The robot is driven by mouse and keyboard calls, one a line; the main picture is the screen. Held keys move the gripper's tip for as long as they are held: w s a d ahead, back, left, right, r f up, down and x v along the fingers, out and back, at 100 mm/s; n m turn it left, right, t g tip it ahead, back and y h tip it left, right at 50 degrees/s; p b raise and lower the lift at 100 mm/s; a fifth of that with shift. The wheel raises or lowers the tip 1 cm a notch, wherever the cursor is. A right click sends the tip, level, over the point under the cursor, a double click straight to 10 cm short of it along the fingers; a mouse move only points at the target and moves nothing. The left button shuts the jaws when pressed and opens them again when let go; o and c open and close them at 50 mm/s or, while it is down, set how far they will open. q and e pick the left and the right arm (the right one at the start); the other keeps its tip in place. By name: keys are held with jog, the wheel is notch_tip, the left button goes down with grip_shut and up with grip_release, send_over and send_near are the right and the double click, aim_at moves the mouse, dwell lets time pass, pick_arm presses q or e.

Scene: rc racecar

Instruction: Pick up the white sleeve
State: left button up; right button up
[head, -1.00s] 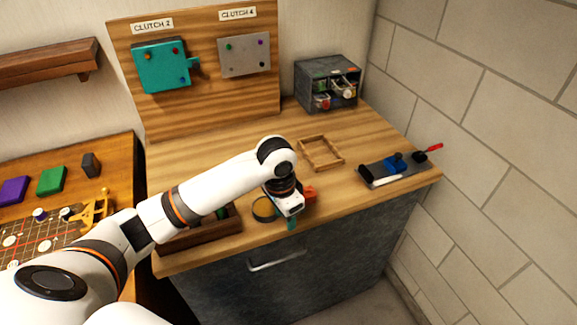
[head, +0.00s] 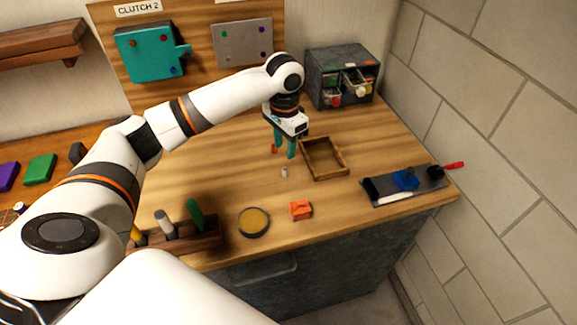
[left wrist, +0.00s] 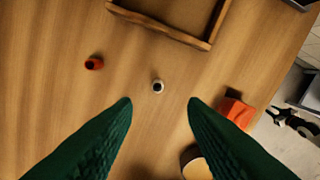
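The white sleeve (head: 285,172) is a small pale cylinder standing on the wooden table, in front of the wooden tray's left corner. In the left wrist view the sleeve (left wrist: 158,87) shows its dark bore from above, beyond and between the fingertips. My left gripper (head: 283,152) points down above the table, a little behind the sleeve in the head view. Its green fingers are apart and empty; they also show in the left wrist view (left wrist: 160,103). My right gripper is not in view.
A red sleeve (left wrist: 94,62) stands nearby. An empty wooden tray (head: 325,173), an orange block (head: 300,210) and a round tin (head: 254,222) are close. A tool rack (head: 183,238) stands front left; a dark mat (head: 415,184) with tools lies right.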

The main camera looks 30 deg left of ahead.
aim_at(284, 176)
pick_arm(q)
notch_tip(284, 176, down, 4)
jog(key=shift+r, duration=0.2)
jog(key=shift+w+f+p, duration=0.15)
jog(key=shift+f+p, duration=0.15)
jog(key=shift+f, duration=0.05)
jog(key=shift+a+f, duration=0.1)
jog(key=shift+f, duration=0.25)
jog(key=f, duration=0.1)
jog(key=f+p, duration=0.1)
jog(key=f, duration=0.1)
jog(key=shift+s+a+f, duration=0.1)
jog(key=shift+s+f, duration=0.05)
jog(key=shift+s, duration=0.15)
jog(key=shift+w+f, duration=0.2)
jog(key=shift+f, duration=0.3)
jog(key=shift+s+r, duration=0.1)
grip_shut()
